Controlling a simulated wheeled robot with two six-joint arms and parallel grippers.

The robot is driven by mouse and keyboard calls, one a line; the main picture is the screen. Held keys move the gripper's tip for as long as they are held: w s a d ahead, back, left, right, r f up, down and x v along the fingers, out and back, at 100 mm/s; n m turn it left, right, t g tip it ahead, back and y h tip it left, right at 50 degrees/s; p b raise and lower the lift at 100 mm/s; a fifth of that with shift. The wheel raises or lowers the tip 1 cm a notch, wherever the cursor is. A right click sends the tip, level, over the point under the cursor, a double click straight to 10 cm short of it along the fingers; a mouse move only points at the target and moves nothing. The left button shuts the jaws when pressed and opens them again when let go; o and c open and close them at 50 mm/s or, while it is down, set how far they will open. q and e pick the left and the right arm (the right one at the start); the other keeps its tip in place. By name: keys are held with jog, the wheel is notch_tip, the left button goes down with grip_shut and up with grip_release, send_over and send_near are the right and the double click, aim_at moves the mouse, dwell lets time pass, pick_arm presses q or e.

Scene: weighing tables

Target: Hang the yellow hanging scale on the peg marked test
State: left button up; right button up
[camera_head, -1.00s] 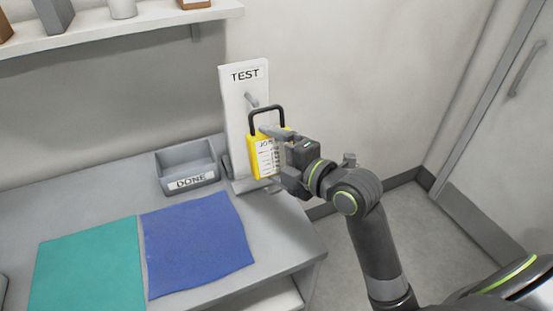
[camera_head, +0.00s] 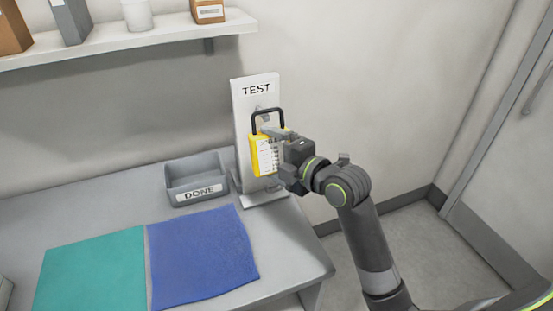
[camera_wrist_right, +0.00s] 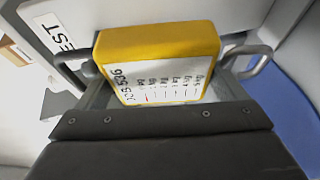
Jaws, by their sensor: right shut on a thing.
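The yellow hanging scale (camera_head: 257,156) is upright in front of the white board marked TEST (camera_head: 256,91), with its dark loop handle (camera_head: 268,110) on top. The grey peg (camera_head: 264,119) on the board shows within the loop's outline; I cannot tell whether it passes through the loop. My right gripper (camera_head: 278,152) is shut on the scale from the right. In the right wrist view the scale's yellow side (camera_wrist_right: 155,40) and printed white face lie between the jaws, with the loop to the left near the board. My left gripper is out of view.
A grey tray labelled DONE (camera_head: 199,192) stands left of the board. A blue mat (camera_head: 200,255) and a green mat (camera_head: 92,272) lie on the grey table (camera_head: 285,240). A shelf (camera_head: 120,38) with several containers is on the wall above.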

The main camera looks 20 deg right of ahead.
jog(key=shift+w, duration=1.55)
jog(key=shift+w+a+f+b, duration=0.1)
jog(key=shift+w+f+b, duration=0.6)
jog(key=shift+b, duration=0.4)
jog(key=shift+r, duration=0.1)
jog(key=o, duration=0.9)
jog(key=v, duration=1.7)
jog(key=shift+s+p, duration=0.15)
jog(key=shift+p, duration=0.15)
